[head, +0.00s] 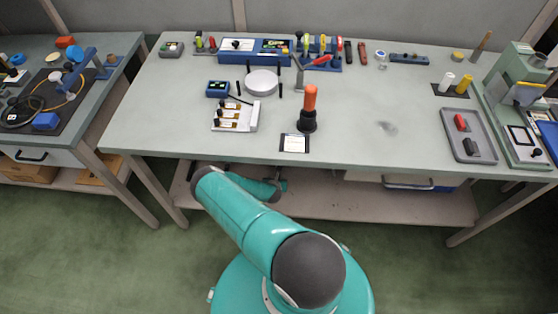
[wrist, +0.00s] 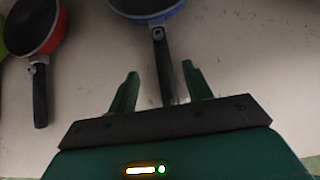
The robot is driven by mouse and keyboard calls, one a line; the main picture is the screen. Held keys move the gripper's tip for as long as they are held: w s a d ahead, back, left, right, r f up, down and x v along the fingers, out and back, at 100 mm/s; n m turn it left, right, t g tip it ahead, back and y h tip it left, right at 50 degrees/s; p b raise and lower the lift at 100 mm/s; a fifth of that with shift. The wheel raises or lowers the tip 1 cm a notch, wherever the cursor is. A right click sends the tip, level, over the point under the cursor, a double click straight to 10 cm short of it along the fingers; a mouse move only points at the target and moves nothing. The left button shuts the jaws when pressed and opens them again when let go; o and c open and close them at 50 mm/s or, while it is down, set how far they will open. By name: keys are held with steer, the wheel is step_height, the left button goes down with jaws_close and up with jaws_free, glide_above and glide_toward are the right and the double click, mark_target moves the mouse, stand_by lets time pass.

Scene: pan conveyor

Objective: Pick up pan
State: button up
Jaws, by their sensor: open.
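A blue pan (wrist: 148,10) with a black handle shows at the top centre of the wrist view, partly cut off by the edge. My gripper (wrist: 160,68) is open, with a green finger on each side of the pan's handle (wrist: 160,60) in the picture. The fingers do not look closed on the handle, and I cannot tell whether they touch it. A red pan (wrist: 40,22) with a black handle lies to the left. In the head view no pan can be made out, and my arm reaches down by the bench's front edge.
A green edge (wrist: 3,48) of another item shows at far left in the wrist view. The pale surface (wrist: 255,60) right of the gripper is clear. In the head view, the workbench (head: 360,150) carries tools, a grey tray (head: 455,117) and a white dish (head: 262,82).

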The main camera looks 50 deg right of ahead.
steer(key=shift+x, duration=3.25)
steer(key=shift+s+d, duration=0.1)
steer(key=shift+d, duration=0.05)
jaws_close()
